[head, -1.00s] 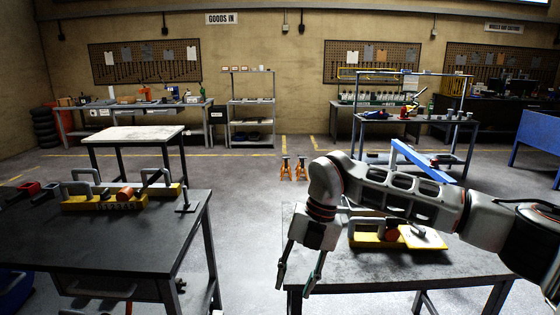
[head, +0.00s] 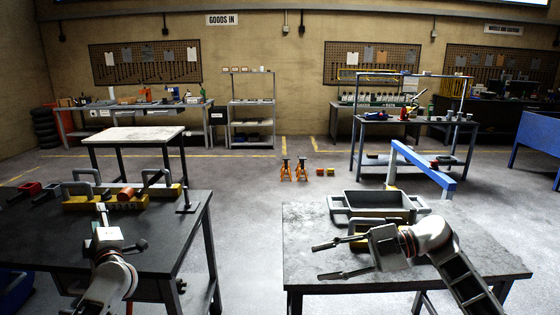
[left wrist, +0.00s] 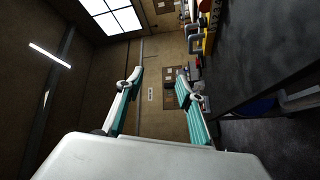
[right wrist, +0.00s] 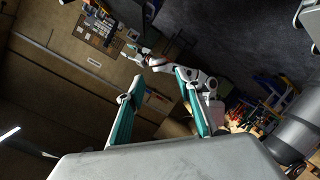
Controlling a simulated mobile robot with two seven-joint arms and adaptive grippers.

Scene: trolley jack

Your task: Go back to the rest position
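My left gripper (head: 120,227) is low over the front of the dark left table. Its fingers stand apart with nothing between them, also in the left wrist view (left wrist: 157,78). My right gripper (head: 321,261) points left over the front of the grey right table. Its fingers are spread and empty, also in the right wrist view (right wrist: 157,77). A grey tray with handles (head: 375,203) is on the right table behind my right gripper. A yellow part (head: 362,243) beside it is partly hidden by my right gripper. A yellow unit (head: 90,203) is on the left table.
The left table (head: 50,235) and right table (head: 300,225) have a floor gap between them. A small upright stand (head: 186,205) is at the left table's right edge. Orange jack stands (head: 286,171) stand on the floor behind. A blue beam (head: 425,168) rises behind the right table.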

